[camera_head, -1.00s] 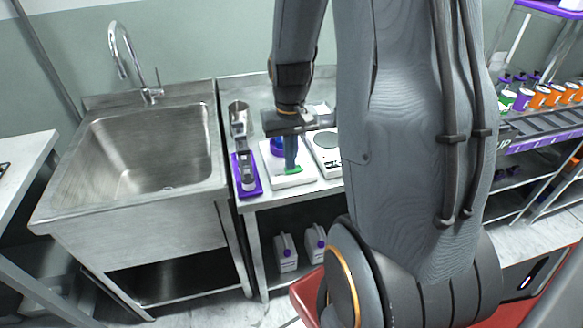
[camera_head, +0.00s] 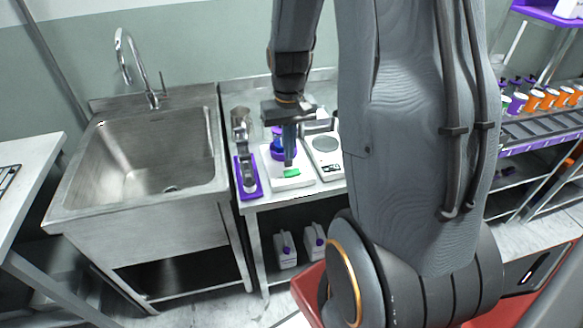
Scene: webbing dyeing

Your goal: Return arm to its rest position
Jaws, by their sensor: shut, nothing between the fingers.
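My gripper (camera_head: 290,160) is shut and holds nothing. It points down above a white device (camera_head: 290,182) with a green patch on its front, on the metal bench right of the sink. My arm comes down from the top of the view. Its thick grey link hides the bench's right end and part of the shelf behind. A purple and clear item (camera_head: 277,145) stands just behind my fingers, partly hidden by them. I cannot tell whether my fingertips touch the white device.
A scale (camera_head: 326,150) sits to the right, and a purple-based stand (camera_head: 248,178) to the left. A metal cup (camera_head: 241,116) is behind it. The sink (camera_head: 150,150) with a tall faucet is at left. White jugs (camera_head: 285,250) stand under the bench. A rack with purple and orange spools (camera_head: 540,100) is at right.

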